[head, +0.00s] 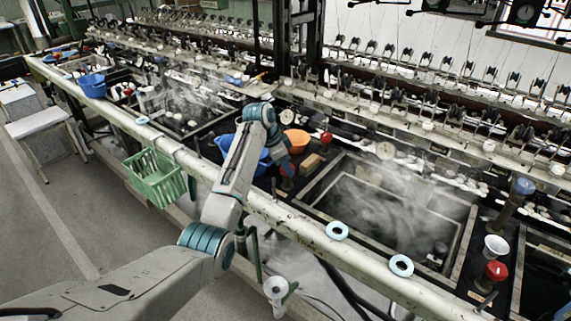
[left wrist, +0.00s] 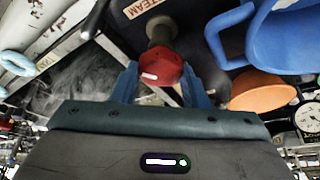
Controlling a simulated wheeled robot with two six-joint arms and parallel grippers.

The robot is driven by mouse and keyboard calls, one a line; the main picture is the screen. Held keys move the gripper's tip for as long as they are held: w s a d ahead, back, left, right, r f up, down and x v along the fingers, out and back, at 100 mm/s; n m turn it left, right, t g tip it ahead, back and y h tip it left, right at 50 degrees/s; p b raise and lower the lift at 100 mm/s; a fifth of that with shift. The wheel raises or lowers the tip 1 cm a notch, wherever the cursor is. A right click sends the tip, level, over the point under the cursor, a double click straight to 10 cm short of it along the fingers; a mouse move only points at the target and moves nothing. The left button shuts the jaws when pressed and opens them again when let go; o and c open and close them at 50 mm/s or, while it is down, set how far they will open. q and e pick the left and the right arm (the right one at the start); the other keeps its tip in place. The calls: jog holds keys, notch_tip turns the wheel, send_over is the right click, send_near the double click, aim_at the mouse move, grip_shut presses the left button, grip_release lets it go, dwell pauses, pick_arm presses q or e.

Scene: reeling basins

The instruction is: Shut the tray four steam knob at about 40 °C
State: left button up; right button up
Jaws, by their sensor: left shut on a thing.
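A red steam knob (left wrist: 161,67) with a white mark sits between the two blue fingers of my left gripper (left wrist: 160,82) in the left wrist view. A plate lettered STEAM (left wrist: 142,8) lies beside its post. In the head view my left gripper (head: 283,168) reaches down at the basin's left edge and mostly hides this knob, with a bit of red (head: 288,168) showing. The gripper is shut on the knob. My right gripper is not in view.
A blue basin (head: 228,146) and an orange bowl (head: 297,140) stand close to my left gripper. Another red knob (head: 495,270) and a white cup (head: 496,247) are at the right. A pale rail (head: 300,234) with a green basket (head: 155,178) runs along the front.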

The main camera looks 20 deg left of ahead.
pick_arm(q)
jog(key=shift+w+r+m+g+p, duration=0.1)
jog(key=shift+m+g+p, duration=0.3)
jog(key=shift+m, duration=0.4)
jog(key=shift+m+g+h, duration=0.3)
jog(key=shift+m, duration=0.9)
jog(key=m+g, duration=0.1)
jog(key=m, duration=0.1)
jog(key=shift+w+m, duration=0.1)
jog(key=shift+m, duration=0.2)
jog(key=shift+m+g+b, duration=0.3)
jog(key=shift+m+b, duration=0.05)
jog(key=shift+m, duration=0.25)
jog(key=o, duration=1)
jog(key=shift+c, duration=0.2)
jog(key=shift+a, duration=0.1)
